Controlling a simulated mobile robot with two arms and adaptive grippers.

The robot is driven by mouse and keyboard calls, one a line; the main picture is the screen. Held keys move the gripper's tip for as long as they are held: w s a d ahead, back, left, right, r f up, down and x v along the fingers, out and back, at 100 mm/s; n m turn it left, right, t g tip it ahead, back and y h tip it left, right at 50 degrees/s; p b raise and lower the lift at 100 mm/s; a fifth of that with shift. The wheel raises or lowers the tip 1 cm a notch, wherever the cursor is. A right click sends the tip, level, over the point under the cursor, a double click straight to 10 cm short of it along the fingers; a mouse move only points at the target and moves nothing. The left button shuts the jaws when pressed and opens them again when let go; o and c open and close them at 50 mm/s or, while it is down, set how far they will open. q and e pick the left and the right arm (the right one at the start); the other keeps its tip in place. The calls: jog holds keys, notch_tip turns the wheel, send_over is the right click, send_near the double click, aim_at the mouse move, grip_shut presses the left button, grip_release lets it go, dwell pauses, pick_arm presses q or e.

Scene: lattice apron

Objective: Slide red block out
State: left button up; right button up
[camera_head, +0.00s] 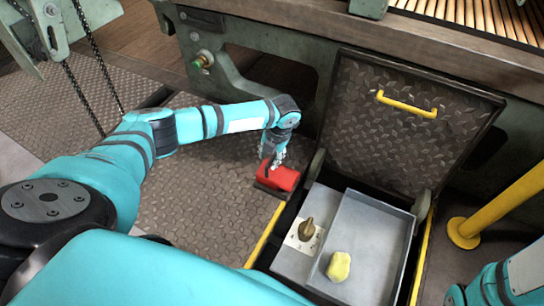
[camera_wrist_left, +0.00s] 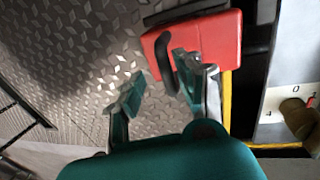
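The red block (camera_head: 280,177) sits on a dark base at the edge of the patterned metal floor, beside the open floor hatch. In the left wrist view the red block (camera_wrist_left: 215,40) has a black curved handle (camera_wrist_left: 164,60) on its near side. My left gripper (camera_head: 271,160) is at the block's left end. In the wrist view its two fingers (camera_wrist_left: 157,76) are spread apart. The handle lies between them, nearer the right finger, which overlaps the red face; contact cannot be told. My right arm (camera_head: 510,278) shows only at the lower right corner, its gripper out of view.
The hatch lid (camera_head: 400,130) with a yellow handle (camera_head: 406,104) stands open. Inside the recess are a grey tray (camera_head: 385,225) with a yellow lump (camera_head: 339,267) and a rotary knob (camera_head: 306,229). A yellow post (camera_head: 500,205) stands right. Patterned floor (camera_head: 200,210) left of the block is clear.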

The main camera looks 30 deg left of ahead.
aim_at(277, 172)
pick_arm(q)
jog(key=shift+d, duration=0.15)
jog(key=shift+r, duration=0.35)
jog(key=v, duration=1.1)
jog(key=shift+r, duration=0.1)
